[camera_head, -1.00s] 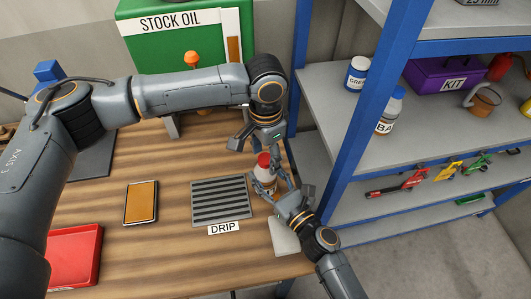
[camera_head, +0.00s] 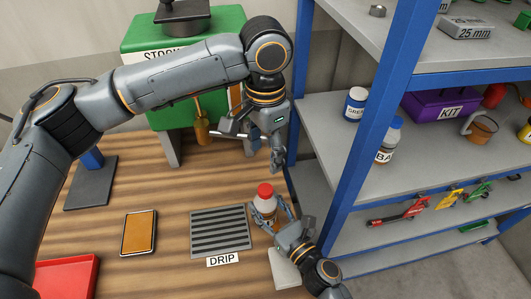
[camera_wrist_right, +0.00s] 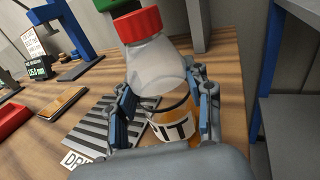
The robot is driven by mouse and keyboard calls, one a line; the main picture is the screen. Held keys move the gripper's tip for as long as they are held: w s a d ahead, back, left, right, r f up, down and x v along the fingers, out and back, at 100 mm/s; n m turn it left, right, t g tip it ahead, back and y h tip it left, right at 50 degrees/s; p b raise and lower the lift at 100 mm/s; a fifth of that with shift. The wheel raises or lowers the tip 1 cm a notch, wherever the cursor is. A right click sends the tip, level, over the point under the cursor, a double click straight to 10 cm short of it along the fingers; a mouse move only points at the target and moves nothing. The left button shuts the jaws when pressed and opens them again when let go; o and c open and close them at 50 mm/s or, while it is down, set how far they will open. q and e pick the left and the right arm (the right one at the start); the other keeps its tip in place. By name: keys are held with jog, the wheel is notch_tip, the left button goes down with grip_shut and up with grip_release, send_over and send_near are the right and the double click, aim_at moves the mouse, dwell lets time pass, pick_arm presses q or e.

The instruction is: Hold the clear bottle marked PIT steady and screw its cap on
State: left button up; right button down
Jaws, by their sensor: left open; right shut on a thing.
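The clear bottle marked PIT (camera_head: 266,206) stands upright in the head view, just right of the drip grate. In the right wrist view the bottle (camera_wrist_right: 158,66) shows amber liquid low down and a label partly hidden by a finger. The red cap (camera_head: 264,190) sits on its neck, also at the top of the right wrist view (camera_wrist_right: 139,25). How tight it is cannot be told. My right gripper (camera_head: 271,216) is shut around the bottle's body, one finger on each side (camera_wrist_right: 165,107). My left gripper (camera_head: 249,147) is open and empty, above and apart from the cap.
The drip grate (camera_head: 220,231), an amber pad (camera_head: 139,232) and a red tray (camera_head: 66,277) lie on the wooden bench. The green stock oil tank (camera_head: 163,119) stands behind. A blue-framed shelf (camera_head: 375,110) with bottles and a purple kit box (camera_head: 440,106) rises close on the right.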

jog(key=shift+c, duration=2.4)
grip_release()
jog(key=shift+s, duration=0.1)
jog(key=v, duration=1.2)
